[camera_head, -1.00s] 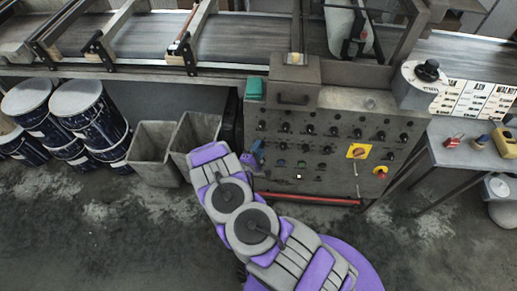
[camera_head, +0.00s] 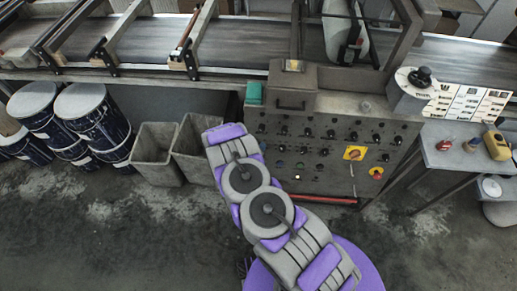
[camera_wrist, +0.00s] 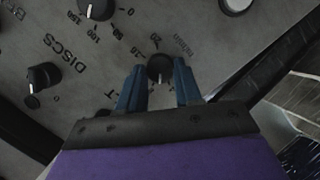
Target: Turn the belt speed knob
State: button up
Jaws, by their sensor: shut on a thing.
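In the wrist view, a small black knob (camera_wrist: 160,69) with a pale pointer line sits on the grey panel (camera_wrist: 195,25), with a numbered scale around it. The two blue fingers of my gripper (camera_wrist: 159,75) stand on either side of the knob and are shut on it. The label by this knob is mostly covered by the gripper; only a last letter "T" shows. In the head view, the control panel (camera_head: 335,130) carries rows of black knobs. My gripper and the held knob are hidden behind my arm there.
Another black knob (camera_wrist: 44,76) lies near the "DISCS" lettering, and one more (camera_wrist: 98,8) is above it. A yellow-plated switch (camera_head: 354,153) and a red-and-yellow button (camera_head: 376,173) are on the panel's right. Grey bins (camera_head: 155,156) and drums (camera_head: 95,115) stand left.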

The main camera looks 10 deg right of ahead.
jog(key=m, duration=0.1)
jog(key=m+y, duration=0.1)
jog(key=m, duration=0.1)
jog(key=m+y+p, duration=0.1)
jog(key=m, duration=0.1)
jog(key=shift+s+d+f, duration=0.2)
jog(key=shift+s+d, duration=0.05)
jog(key=shift+s, duration=0.1)
jog(key=m+y, duration=0.1)
jog(key=m, duration=0.1)
jog(key=m+y+b, duration=0.1)
jog(key=m, duration=0.1)
jog(key=shift+d+t, duration=0.15)
jog(key=shift+t, duration=0.15)
jog(key=shift+w+d+m+t+y+b, duration=0.1)
jog(key=shift+m+t+y+b, duration=0.35)
jog(key=shift+m+b, duration=0.85)
jog(key=shift+s+d+m+t+y+b, duration=0.1)
jog(key=shift+m+t+y+b, duration=0.45)
jog(key=shift+m, duration=1.5)
jog(key=shift+w+m+t+y+b, duration=0.1)
jog(key=shift+m+t+y+b, duration=0.3)
jog(key=shift+m+b, duration=0.9)
jog(key=shift+m+p, duration=0.35)
jog(key=shift+m, duration=0.1)
jog(key=o, duration=1)
jog(key=shift+d, duration=0.1)
